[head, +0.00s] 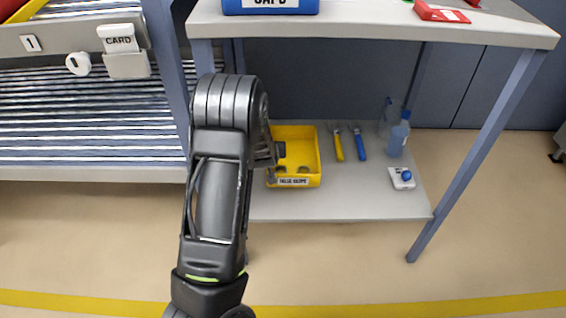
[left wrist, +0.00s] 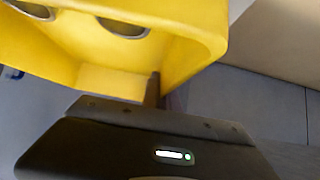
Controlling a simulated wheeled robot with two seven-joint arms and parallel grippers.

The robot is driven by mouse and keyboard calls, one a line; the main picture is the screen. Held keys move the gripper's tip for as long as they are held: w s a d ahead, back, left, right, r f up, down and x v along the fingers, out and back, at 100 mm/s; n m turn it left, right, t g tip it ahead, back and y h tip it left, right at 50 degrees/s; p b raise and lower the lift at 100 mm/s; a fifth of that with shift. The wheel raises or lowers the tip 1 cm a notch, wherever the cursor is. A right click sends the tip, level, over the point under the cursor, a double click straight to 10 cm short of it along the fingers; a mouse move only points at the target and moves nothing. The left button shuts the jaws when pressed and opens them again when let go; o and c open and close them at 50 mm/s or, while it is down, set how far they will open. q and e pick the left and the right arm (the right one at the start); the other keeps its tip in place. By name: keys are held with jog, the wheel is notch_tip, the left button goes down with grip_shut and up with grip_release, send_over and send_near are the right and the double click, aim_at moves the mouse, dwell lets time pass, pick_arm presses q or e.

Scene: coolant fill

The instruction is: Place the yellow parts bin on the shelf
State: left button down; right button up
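The yellow parts bin (head: 308,150) sits on the lower shelf (head: 350,200) of the grey table in the head view. It has a white label on its front and some round metal parts inside. My left arm reaches in from below, and my left gripper (head: 272,155) is at the bin's left wall, partly hidden by my arm. In the left wrist view the yellow bin (left wrist: 190,35) fills the top, with a dark finger (left wrist: 153,90) against its edge. I cannot tell whether the fingers are closed on the wall. My right gripper is not in view.
Right of the bin lie a yellow-handled tool (head: 338,146), a blue-handled tool (head: 359,145), a blue bottle (head: 399,138) and a small white device (head: 402,178). The tabletop (head: 370,25) overhangs them, holding a blue bin (head: 270,8) and a red item (head: 440,13). A slatted rack (head: 90,120) stands left.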

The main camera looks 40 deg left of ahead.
pick_arm(q)
jog(key=shift+f, duration=0.45)
jog(key=shift+f+b, duration=1.2)
jog(key=shift+f, duration=1.3)
jog(key=shift+f, duration=0.2)
jog(key=c, duration=1.6)
grip_release()
jog(key=shift+c, duration=0.2)
jog(key=shift+r, duration=0.15)
